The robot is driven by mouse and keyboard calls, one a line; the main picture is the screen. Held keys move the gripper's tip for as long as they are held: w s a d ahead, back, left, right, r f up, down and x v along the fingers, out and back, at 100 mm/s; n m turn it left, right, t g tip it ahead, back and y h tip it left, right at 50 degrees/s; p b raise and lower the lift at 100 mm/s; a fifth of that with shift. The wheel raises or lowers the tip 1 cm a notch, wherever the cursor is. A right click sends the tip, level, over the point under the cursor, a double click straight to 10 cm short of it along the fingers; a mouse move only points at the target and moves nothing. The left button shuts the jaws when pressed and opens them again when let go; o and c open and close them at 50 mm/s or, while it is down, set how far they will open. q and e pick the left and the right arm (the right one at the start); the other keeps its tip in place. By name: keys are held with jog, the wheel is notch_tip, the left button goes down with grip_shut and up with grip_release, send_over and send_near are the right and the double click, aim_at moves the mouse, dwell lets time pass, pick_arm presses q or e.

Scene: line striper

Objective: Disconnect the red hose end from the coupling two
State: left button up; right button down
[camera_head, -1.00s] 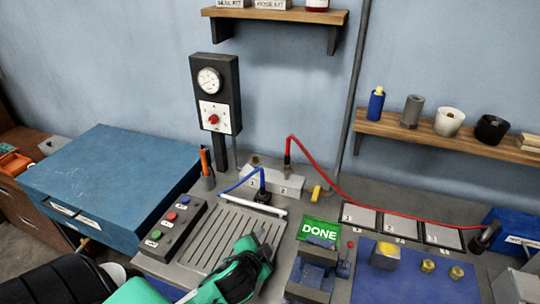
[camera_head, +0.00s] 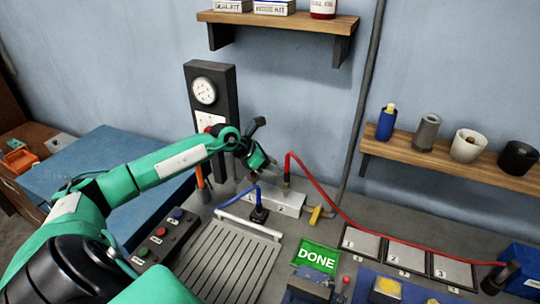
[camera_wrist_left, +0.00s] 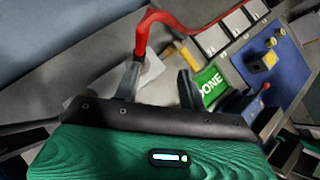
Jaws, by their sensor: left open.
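The red hose (camera_head: 330,205) arcs up from the right and comes down to its dark hose end (camera_head: 287,184). That end stands upright in the grey coupling block (camera_head: 291,203), on the side marked 2. My left gripper (camera_head: 271,169) is open and empty, just left of the red hose end. In the left wrist view the red hose (camera_wrist_left: 143,35) runs down to its end right behind the tip of the left finger, not clearly between the fingers (camera_wrist_left: 159,72). Contact cannot be told. My right gripper is not in view.
A gauge post (camera_head: 205,92) and an orange-handled tool (camera_head: 200,180) stand behind my arm. A green DONE sign (camera_head: 317,258) is in front.

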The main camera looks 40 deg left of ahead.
aim_at(287, 172)
pick_arm(q)
jog(key=shift+g+y, duration=0.3)
jog(key=shift+y, duration=0.3)
jog(key=shift+w+f+b, duration=0.8)
jog(key=shift+w+f, duration=0.1)
jog(key=shift+f, duration=0.3)
jog(key=shift+w+f+b, duration=0.75)
jog(key=shift+w+f, duration=0.1)
jog(key=shift+f, duration=0.35)
jog(key=shift+w+f+b, duration=0.8)
jog(key=shift+w+f, duration=0.1)
jog(key=shift+f, duration=0.3)
pick_arm(e)
jog(key=shift+s+d+f, duration=0.1)
jog(key=shift+s+f, duration=0.1)
jog(key=shift+f, duration=0.7)
jog(key=shift+s+f, duration=0.25)
jog(key=shift+f, duration=0.6)
jog(key=shift+s+d+f, duration=0.1)
jog(key=shift+s+f, duration=0.1)
jog(key=shift+f, duration=0.7)
jog(key=shift+f, duration=0.25)
pick_arm(q)
jog(key=shift+c, duration=0.4)
grip_shut()
jog(key=shift+r, duration=0.75)
pick_arm(e)
jog(key=shift+r, duration=0.2)
